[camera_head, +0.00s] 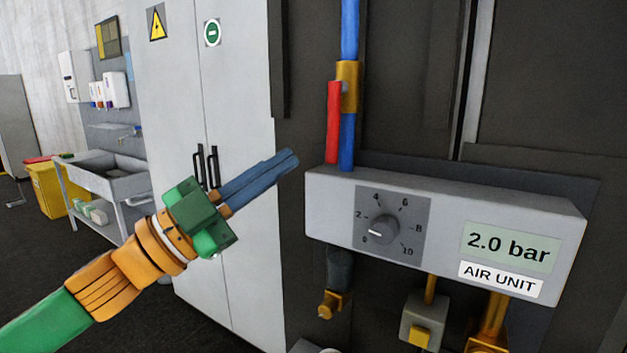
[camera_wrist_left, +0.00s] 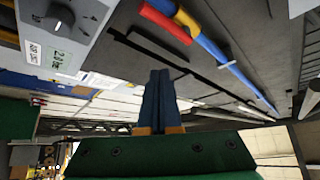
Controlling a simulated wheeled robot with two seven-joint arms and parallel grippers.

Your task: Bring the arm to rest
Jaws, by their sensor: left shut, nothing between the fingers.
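My left gripper (camera_head: 293,158) comes in from the left on a green and orange arm. Its two blue fingers lie together, shut and empty, in front of the grey cabinet and left of the air unit (camera_head: 330,205). The fingertips are apart from the unit in the picture. In the left wrist view the shut fingers (camera_wrist_left: 159,75) point up the picture, with the air unit (camera_wrist_left: 75,30) at the upper left. The unit has a dial (camera_head: 376,232) and a display (camera_head: 509,247) reading 2.0 bar. My right gripper is not in view.
A blue pipe (camera_head: 349,30) with a red lever (camera_head: 333,120) beside it rises from the unit. Below hang a grey box with a yellow button (camera_head: 420,335) and yellow fittings. A grey cabinet (camera_head: 240,90), sink (camera_head: 110,180) and yellow bin (camera_head: 45,190) stand at left.

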